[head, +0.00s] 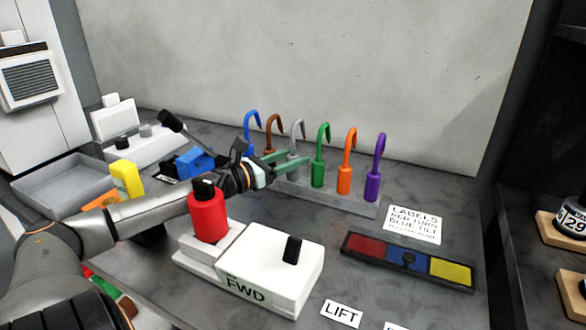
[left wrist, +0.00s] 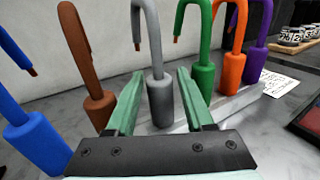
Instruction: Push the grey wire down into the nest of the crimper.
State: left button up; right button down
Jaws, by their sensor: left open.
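The grey wire (head: 299,131) is a hook-shaped lead on a thick grey handle, upright in the light grey rack. It also stands upright in the left wrist view (left wrist: 161,95). My left gripper (head: 296,157) is open, with its green fingers reaching toward the grey wire. In the left wrist view the fingers (left wrist: 159,75) show on either side of its handle; I cannot tell whether they touch it. A blue block (head: 196,162) by a black lever, partly behind my left arm, may be the crimper; its nest is not discernible. My right gripper is not in view.
Blue and brown wires (head: 272,130) stand left of the grey one; green (head: 318,172), orange and purple stand right. A red cylinder (head: 208,218) and white FWD box (head: 262,265) stand in front. A colored panel (head: 408,260) lies at right. A wall rises behind.

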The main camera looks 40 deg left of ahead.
aim_at(294, 156)
pick_arm(q)
jog(key=shift+w+d, duration=0.15)
jog(key=shift+w, duration=0.7)
jog(key=shift+w+d, duration=0.1)
jog(key=shift+w, duration=0.75)
jog(key=shift+c, duration=0.4)
grip_shut()
